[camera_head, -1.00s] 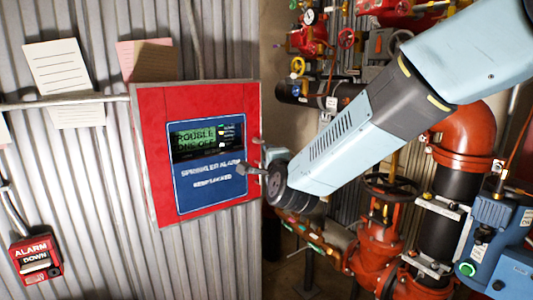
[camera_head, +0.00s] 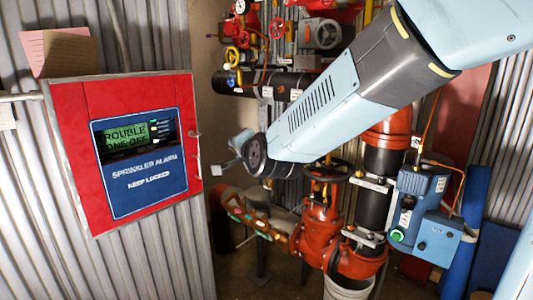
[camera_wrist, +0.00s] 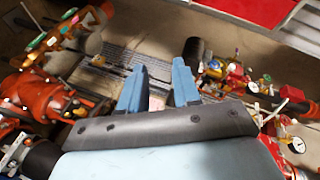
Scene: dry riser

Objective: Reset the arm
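My arm (camera_head: 325,105) reaches from the upper right toward the picture's middle in the head view. My gripper (camera_head: 232,158) is at its far end, just right of the red alarm panel (camera_head: 70,105) in the picture. In the wrist view, the two blue fingers of my gripper (camera_wrist: 160,78) stand apart with nothing seen between them. The gripper looks open and empty. The panel's door appears closed, and its display reads "TROUBLE". I cannot tell how far the gripper is from the panel.
A blue pump box (camera_head: 425,205) is at the right and a white bucket (camera_head: 350,287) below. Corrugated metal wall (camera_head: 165,255) bounds the left. Gauges and coloured small valves crowd the top.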

